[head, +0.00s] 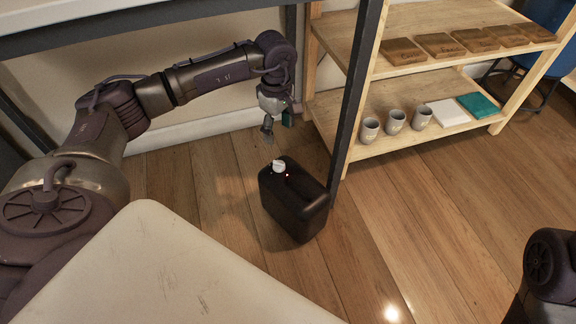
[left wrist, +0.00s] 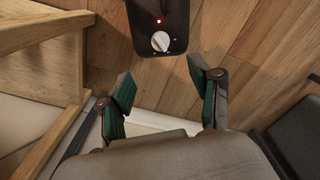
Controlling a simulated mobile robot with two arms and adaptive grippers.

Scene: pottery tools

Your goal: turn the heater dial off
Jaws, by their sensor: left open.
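The heater (head: 296,203) is a black, canister-shaped box standing on the wooden floor in the head view. Its white dial (head: 279,166) is on top, with a small red light beside it. In the left wrist view the dial (left wrist: 161,41) and the lit red light show on the black heater (left wrist: 150,14) at the top. My left gripper (head: 275,127) hangs above and just behind the dial, apart from it. In the left wrist view its green-padded fingers (left wrist: 160,88) are spread and empty. My right gripper is not visible.
A metal table leg (head: 356,95) rises right beside the heater. A wooden shelf (head: 450,70) at the right holds brown blocks, grey cups (head: 395,121), and a white and a teal tile. A dark seat (left wrist: 300,143) shows at lower right in the wrist view. Floor right of the heater is clear.

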